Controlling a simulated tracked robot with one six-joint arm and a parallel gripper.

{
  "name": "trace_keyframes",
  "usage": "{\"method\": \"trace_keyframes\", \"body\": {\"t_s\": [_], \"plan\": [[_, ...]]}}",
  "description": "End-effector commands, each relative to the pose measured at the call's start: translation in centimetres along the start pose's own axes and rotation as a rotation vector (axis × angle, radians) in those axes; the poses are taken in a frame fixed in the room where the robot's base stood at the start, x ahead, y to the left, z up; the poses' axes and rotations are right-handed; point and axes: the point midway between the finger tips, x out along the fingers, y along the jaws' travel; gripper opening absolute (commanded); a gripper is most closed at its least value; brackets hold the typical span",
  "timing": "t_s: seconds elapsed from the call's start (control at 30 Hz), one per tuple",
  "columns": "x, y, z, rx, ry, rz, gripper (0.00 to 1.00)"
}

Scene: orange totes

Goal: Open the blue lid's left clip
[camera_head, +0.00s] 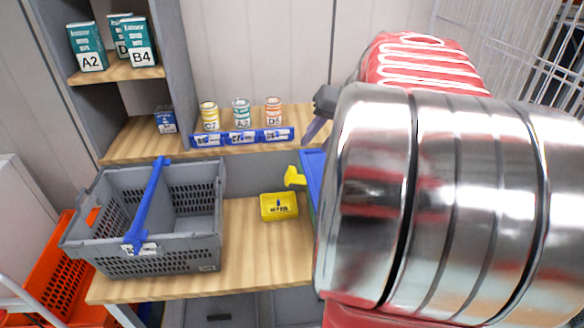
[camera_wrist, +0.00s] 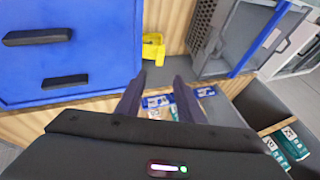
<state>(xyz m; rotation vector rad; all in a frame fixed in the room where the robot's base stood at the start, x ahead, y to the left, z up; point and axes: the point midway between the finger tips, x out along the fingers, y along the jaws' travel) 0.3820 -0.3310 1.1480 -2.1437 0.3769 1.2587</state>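The blue lid (camera_head: 313,181) shows only as a strip in the head view, mostly hidden behind my arm. In the wrist view the blue lid (camera_wrist: 75,85) fills the left side, with two black handles on it. A yellow clip (camera_head: 294,178) sticks out from the lid's left edge in the head view. Yellow also shows beside the lid edge in the wrist view (camera_wrist: 153,50); I cannot tell how much of it is clip or tray. My gripper (camera_wrist: 160,76) is open and empty, its fingertips just short of this yellow. In the head view only a dark finger shows past my arm.
A grey crate (camera_head: 205,247) with a blue bar across it stands left on the wooden bench. A small yellow tray (camera_head: 279,212) lies between crate and lid. Cans stand behind a blue label strip (camera_head: 243,137) on the back shelf. Wire mesh is at the right.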

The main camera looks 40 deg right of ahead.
Motion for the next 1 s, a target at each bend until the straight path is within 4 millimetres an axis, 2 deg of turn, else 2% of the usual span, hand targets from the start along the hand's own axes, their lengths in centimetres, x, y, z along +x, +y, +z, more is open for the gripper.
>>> {"method": "trace_keyframes", "body": {"t_s": [0.2, 0.37, 1.0], "plan": [[0.2, 0.0, 0.0, -0.002, -0.001, -0.001, 0.34], [1.3, -0.1, 0.1, -0.003, -0.004, -0.002, 0.34], [10.7, -0.2, 0.1, -0.004, -0.005, -0.003, 0.34]]}}
